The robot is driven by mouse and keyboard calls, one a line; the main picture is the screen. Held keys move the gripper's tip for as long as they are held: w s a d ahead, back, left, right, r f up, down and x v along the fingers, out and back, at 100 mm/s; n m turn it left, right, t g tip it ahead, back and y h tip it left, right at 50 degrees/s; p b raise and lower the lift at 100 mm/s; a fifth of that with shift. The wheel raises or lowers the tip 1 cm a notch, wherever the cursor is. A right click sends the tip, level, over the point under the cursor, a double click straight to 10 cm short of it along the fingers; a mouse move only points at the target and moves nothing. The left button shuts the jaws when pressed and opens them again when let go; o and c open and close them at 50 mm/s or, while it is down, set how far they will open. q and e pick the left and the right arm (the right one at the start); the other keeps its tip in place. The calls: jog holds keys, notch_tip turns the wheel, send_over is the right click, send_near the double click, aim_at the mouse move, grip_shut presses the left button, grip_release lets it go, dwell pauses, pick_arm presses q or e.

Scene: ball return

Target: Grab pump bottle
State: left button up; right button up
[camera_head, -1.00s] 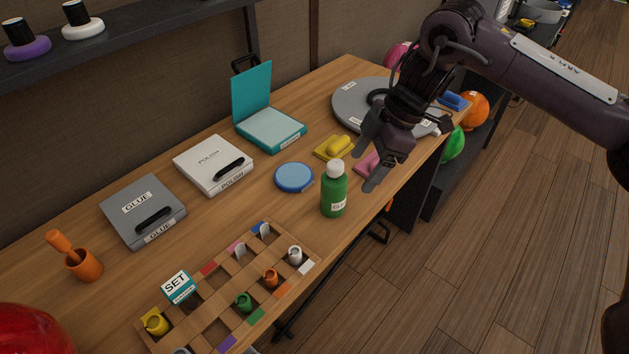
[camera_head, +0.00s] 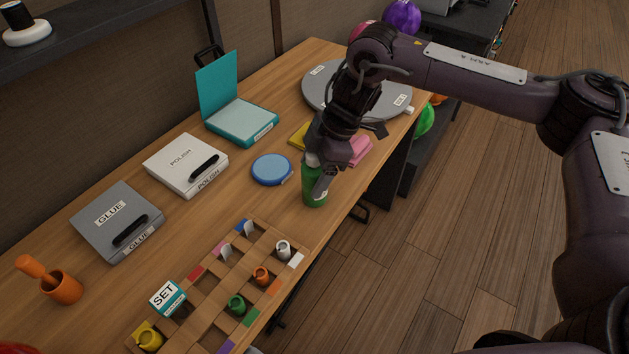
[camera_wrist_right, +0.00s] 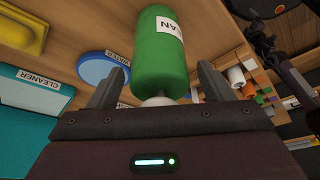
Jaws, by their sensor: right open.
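The pump bottle is a green bottle (camera_head: 313,191) with a white top, standing upright on the wooden table near its front edge. In the right wrist view the green bottle (camera_wrist_right: 160,58) shows between my two fingers, with its white top toward the palm and part of a label visible. My right gripper (camera_head: 319,172) is at the bottle's upper part and hides much of its top in the head view. In the right wrist view its jaws (camera_wrist_right: 158,85) are open, one finger on each side of the bottle. My left gripper is not in view.
A blue round lid (camera_head: 272,169) lies left of the bottle. A wooden compartment tray (camera_head: 211,290) with small coloured pieces is in front. Pink (camera_head: 359,150) and yellow (camera_head: 299,135) blocks and a grey round plate (camera_head: 318,88) are behind. White (camera_head: 186,163) and grey (camera_head: 118,222) boxes stand left.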

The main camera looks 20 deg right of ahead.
jog(key=c, duration=1.2)
jog(key=shift+o, duration=0.2)
jog(key=shift+r, duration=0.15)
